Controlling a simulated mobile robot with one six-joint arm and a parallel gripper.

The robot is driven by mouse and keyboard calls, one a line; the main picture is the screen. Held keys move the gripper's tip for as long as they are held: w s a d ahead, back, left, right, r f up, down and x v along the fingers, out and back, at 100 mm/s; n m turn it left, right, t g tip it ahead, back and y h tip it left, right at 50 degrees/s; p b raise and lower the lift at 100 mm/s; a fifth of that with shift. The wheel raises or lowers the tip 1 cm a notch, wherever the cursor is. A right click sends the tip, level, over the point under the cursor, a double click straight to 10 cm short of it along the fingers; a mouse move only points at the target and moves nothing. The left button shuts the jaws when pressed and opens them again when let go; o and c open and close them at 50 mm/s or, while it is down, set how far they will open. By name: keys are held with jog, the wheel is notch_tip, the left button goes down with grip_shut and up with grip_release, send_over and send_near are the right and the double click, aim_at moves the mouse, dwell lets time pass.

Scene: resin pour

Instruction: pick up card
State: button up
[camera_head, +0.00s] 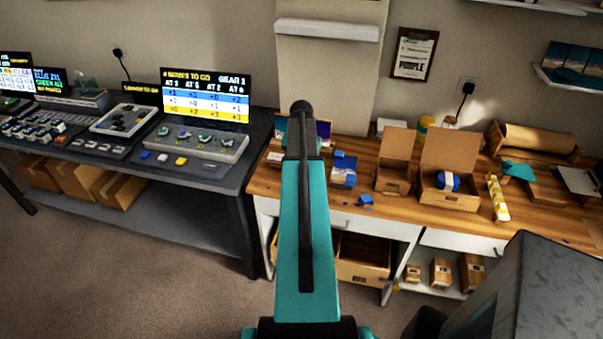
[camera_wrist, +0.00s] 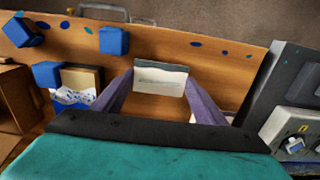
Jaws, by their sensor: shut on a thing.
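The card (camera_wrist: 161,80) is a small pale rectangle with a grey band along its upper edge in the wrist view. My gripper (camera_wrist: 160,86) has its two purple-grey fingers at the card's left and right sides, shut on it. The card is over or near the wooden bench top; I cannot tell whether it touches the wood. In the head view my teal arm covers the place where the gripper and card are.
Blue cubes (camera_wrist: 114,41) and a blue-and-white box (camera_wrist: 72,98) are left of the gripper in the wrist view. Open cardboard boxes (camera_head: 450,151) stand further right on the wooden bench (camera_head: 403,209). A dark console desk (camera_head: 190,183) adjoins on the left.

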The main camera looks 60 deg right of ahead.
notch_tip(320, 180, up, 2)
jog(key=shift+r+b, duration=0.1)
jog(key=shift+b, duration=0.45)
jog(key=shift+s+a+r, duration=0.1)
jog(key=shift+s+r, duration=0.1)
jog(key=s+a+r+b, duration=0.1)
jog(key=s+a+b, duration=0.3)
jog(key=s, duration=1)
jog(key=a, duration=0.3)
jog(key=shift+r, duration=0.3)
jog(key=shift+w+a, duration=0.1)
jog(key=shift+w, duration=0.1)
